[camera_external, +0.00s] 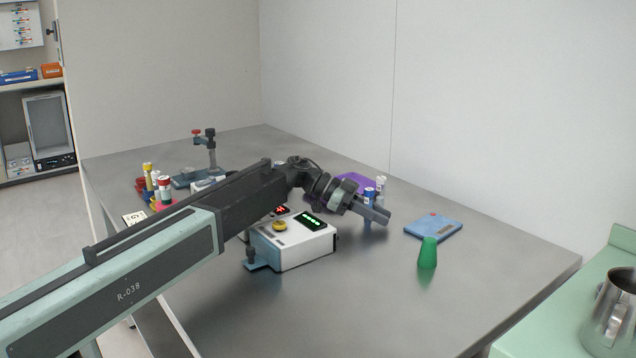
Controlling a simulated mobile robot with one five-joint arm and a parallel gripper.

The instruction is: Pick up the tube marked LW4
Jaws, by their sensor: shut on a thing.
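My gripper (376,211) is at the right end of my arm, above the grey table. It is shut on a blue-capped tube (369,192), whose top shows above the jaws and whose lower part shows below them. The jaws hide its middle, and no marking is legible on it, so I cannot tell whether it reads LW4. A second tube, white with a blue cap (381,181), stands just behind and to the right of it.
A white device with a green display (304,255) stands left of my gripper. A purple mat (352,180) lies behind. Several coloured tubes (164,188) stand at left. The front right of the table is clear.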

